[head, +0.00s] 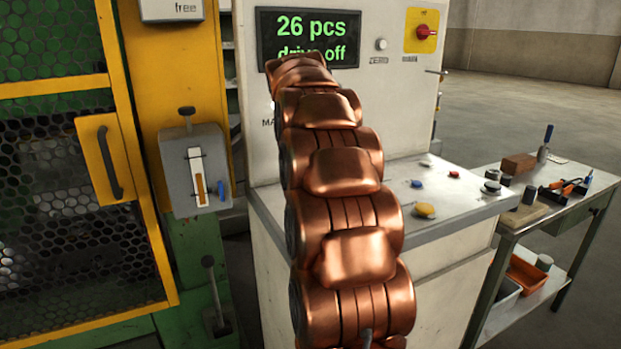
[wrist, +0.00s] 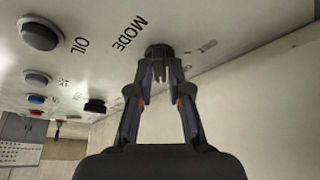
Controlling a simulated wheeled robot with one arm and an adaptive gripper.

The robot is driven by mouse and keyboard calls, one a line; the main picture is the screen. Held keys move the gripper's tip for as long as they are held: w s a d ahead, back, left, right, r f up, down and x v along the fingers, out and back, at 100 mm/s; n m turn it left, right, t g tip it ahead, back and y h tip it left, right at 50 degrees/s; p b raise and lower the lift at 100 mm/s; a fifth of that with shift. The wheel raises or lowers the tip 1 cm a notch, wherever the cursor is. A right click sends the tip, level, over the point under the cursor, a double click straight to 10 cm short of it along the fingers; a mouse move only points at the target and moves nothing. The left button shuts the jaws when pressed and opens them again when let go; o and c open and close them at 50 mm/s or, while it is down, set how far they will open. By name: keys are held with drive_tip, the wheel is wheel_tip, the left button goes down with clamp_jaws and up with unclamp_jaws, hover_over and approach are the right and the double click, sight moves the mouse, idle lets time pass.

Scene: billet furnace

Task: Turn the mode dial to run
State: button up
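The mode dial (wrist: 159,51) is a dark round knob on the pale panel, beside the printed word MODE in the wrist view. My gripper (wrist: 161,70) is at the dial, with one finger on each side of it and a gap between the fingers. Whether the fingertips press on the dial is too small to tell. The dial's setting is not readable. In the head view my copper-coloured arm hides the dial and my gripper. The display (head: 310,38) reads "26 pcs" and "drive off".
A red knob on a yellow plate (head: 421,30) is at the cabinet's upper right. Several buttons, including a yellow one (head: 425,211), sit on the console ledge. A tool table (head: 540,215) stands at right. A grey lever box (head: 196,171) and a mesh guard door (head: 75,200) are at left.

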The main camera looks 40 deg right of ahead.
drive_tip(key=o, duration=0.3)
drive_tip(key=shift+r, duration=0.1)
drive_tip(key=v, duration=1.2)
idle(0.6)
